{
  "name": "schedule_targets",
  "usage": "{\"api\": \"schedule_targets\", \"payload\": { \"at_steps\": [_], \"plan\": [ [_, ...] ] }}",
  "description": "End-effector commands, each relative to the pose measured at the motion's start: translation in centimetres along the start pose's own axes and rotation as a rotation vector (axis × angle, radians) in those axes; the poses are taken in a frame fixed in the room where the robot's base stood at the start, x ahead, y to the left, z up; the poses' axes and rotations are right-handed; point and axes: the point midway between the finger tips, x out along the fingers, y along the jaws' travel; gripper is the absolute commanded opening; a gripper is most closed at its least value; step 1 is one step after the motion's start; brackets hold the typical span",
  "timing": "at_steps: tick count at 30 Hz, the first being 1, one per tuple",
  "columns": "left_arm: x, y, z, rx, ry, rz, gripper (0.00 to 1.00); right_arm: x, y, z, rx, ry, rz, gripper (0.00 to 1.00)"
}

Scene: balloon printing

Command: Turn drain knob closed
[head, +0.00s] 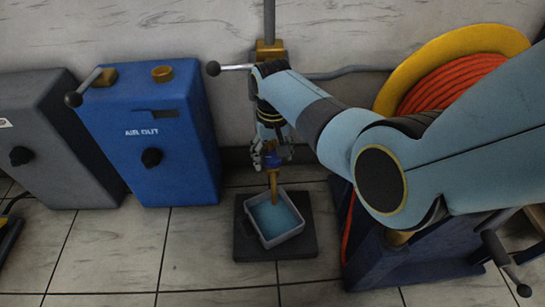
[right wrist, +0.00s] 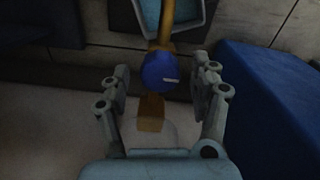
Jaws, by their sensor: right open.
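The drain knob (right wrist: 160,72) is a round blue knob with a small pale mark, on a brass drain pipe (right wrist: 167,22). In the right wrist view it sits between and just beyond the fingertips of my right gripper (right wrist: 162,82), which is open with a finger on each side. No contact shows. In the head view the knob (head: 271,156) is partly covered by my right gripper (head: 271,158). The pipe points down into a grey tray (head: 297,232) with light blue liquid. My left gripper is not in view.
The tray stands on a dark base (head: 243,247) on the tiled floor. A blue box marked AIR OUT (head: 150,185) and a grey box (head: 65,150) stand to the left. A reel with orange hose (head: 440,80) is at the right, behind my right arm. The wall is close behind.

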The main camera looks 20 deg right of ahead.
Motion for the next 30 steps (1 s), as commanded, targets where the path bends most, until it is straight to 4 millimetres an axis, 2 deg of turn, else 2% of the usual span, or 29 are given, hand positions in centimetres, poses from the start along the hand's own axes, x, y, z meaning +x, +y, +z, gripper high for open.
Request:
{"api": "schedule_targets", "payload": {
  "at_steps": [11,24,30],
  "plan": [
    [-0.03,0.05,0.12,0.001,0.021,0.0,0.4,0.2,0.01,-0.04,0.0,0.001,0.0,0.63],
    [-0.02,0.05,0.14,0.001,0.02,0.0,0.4,0.21,0.01,-0.03,0.0,0.0,0.0,0.07],
    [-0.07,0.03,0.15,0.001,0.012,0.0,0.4,0.17,0.02,-0.02,0.012,0.0,0.0,0.07]
  ]
}}
